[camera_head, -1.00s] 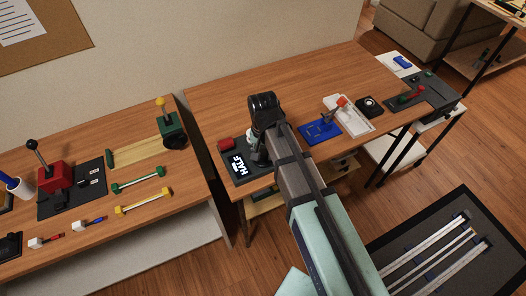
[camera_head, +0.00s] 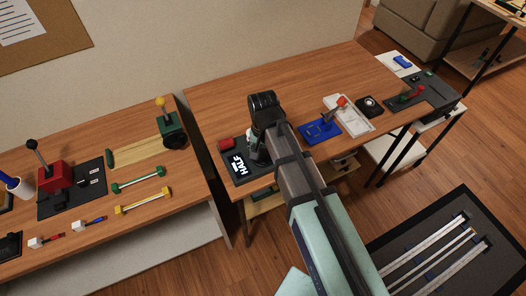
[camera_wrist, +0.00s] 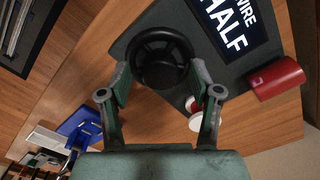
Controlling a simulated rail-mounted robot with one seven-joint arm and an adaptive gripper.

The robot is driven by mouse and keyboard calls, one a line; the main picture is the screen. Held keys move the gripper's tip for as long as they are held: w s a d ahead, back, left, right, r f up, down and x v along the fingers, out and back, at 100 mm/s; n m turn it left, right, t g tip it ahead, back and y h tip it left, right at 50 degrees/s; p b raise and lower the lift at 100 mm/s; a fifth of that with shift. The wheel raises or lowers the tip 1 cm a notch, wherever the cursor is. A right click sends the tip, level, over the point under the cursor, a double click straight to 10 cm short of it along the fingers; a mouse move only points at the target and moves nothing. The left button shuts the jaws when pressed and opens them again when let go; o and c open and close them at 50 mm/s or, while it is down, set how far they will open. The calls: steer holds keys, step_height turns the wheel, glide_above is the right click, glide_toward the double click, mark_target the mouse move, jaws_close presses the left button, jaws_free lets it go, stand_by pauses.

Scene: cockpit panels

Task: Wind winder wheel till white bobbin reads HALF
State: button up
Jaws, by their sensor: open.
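The winder is a dark base plate (camera_head: 240,175) at the front left of the right-hand table, with a label reading "HALF" (camera_head: 237,165). In the wrist view the label reads "WIRE HALF" (camera_wrist: 232,28). The black winder wheel (camera_wrist: 160,58) lies between the fingers of my gripper (camera_wrist: 164,85), which is open; I cannot tell whether the fingers touch it. A white round piece with red (camera_wrist: 197,115), possibly the bobbin, is partly hidden behind the right finger. A red cylinder (camera_wrist: 277,78) is at the plate's edge; it also shows in the head view (camera_head: 226,144).
A blue fixture (camera_head: 320,131), a white tray (camera_head: 350,113) and a black dial block (camera_head: 370,106) stand right of my arm. The left table holds a red lever box (camera_head: 54,175) and a green box (camera_head: 171,130). The right table's back middle is clear.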

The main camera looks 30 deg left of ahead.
mark_target(263, 153)
step_height(263, 153, up, 12)
stand_by(0.6)
steer(key=shift+f, duration=0.15)
steer(key=w+d+f+m, duration=0.1)
steer(key=w+d+f, duration=0.35)
steer(key=d, duration=0.35)
steer(key=w+d+f, duration=0.4)
steer(key=d+f, duration=0.2)
steer(key=d, duration=0.3)
steer(key=w+d+f+m, duration=0.1)
steer(key=w+d+f, duration=0.35)
steer(key=d, duration=0.35)
steer(key=s+d+f+m, duration=0.15)
steer(key=d+f, duration=0.45)
steer(key=d, duration=0.6)
steer(key=s+d+f+m, duration=0.1)
steer(key=s+d+f, duration=0.3)
steer(key=d, duration=0.7)
steer(key=s+f+g, duration=0.3)
steer(key=s+f, duration=0.7)
steer(key=s, duration=0.4)
steer(key=s+f+g, duration=0.3)
steer(key=s+f, duration=0.6)
steer(key=s, duration=0.5)
steer(key=shift+d+f+g, duration=0.2)
steer(key=shift+f+g, duration=0.15)
steer(key=shift+g, duration=0.05)
